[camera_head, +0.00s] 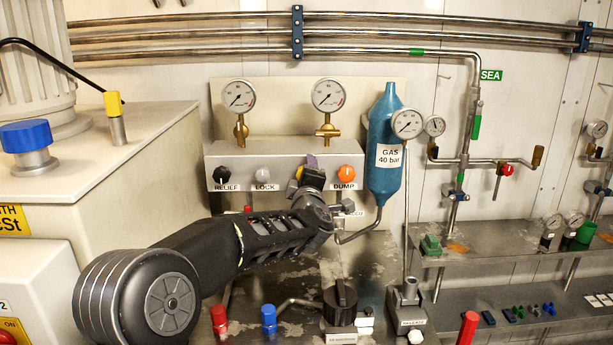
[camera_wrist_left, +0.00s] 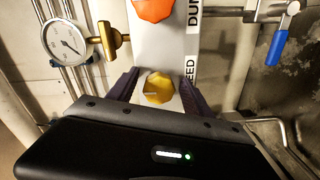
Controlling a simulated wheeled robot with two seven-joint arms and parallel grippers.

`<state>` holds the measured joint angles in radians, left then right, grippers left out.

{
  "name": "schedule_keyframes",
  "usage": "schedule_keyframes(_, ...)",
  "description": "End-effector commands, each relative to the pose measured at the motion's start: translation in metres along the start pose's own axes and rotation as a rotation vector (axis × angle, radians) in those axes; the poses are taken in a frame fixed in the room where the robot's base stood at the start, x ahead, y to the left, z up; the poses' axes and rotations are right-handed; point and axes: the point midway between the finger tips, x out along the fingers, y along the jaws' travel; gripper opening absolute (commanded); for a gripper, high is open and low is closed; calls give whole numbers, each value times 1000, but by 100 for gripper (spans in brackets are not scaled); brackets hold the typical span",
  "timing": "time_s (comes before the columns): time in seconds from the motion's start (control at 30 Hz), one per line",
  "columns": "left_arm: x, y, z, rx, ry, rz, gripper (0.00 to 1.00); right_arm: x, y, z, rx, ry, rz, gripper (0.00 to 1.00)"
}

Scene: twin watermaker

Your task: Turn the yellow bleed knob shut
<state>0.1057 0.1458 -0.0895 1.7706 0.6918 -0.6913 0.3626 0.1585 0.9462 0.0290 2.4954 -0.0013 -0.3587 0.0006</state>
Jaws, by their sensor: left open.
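The yellow bleed knob (camera_wrist_left: 158,88) is a faceted knob on the pale manifold panel, beside a label of which "EED" shows. My left gripper (camera_wrist_left: 158,76) is open, with one dark finger on each side of the knob. Small gaps seem to show between knob and fingers, and I cannot tell whether either touches. In the head view my left gripper (camera_head: 308,165) is at the front of the grey panel, and only a sliver of yellow (camera_head: 299,172) shows beside it. The knob's pointer position is not clear. My right gripper is not in view.
The orange DUMP knob (camera_head: 346,173) is just right of the gripper, and the grey LOCK knob (camera_head: 263,174) and black RELIEF knob (camera_head: 222,173) are left. Brass-stemmed gauges (camera_head: 328,96) stand above. A blue gas bottle (camera_head: 385,145) and a blue-handled valve (camera_wrist_left: 276,48) are close by.

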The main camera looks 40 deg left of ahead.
Motion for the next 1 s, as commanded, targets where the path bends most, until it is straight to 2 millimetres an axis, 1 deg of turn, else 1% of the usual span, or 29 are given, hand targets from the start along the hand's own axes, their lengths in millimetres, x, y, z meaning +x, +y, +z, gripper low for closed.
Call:
schedule_keyframes(0.17,-2,0,0,-1,0,1,59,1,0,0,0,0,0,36)
schedule_keyframes(0.27,-9,0,0,-2,-1,1,59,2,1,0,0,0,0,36)
schedule_keyframes(0.37,-22,0,0,-2,-1,1,59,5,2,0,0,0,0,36)
schedule_keyframes(0.6,-62,0,0,-2,-2,2,59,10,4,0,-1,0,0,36)
schedule_keyframes(0.7,-73,0,0,-2,0,1,59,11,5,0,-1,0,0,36)
schedule_keyframes(0.8,-78,0,0,-1,-1,0,59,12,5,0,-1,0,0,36)
schedule_keyframes(1.0,-78,0,0,0,0,0,59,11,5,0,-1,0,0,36)
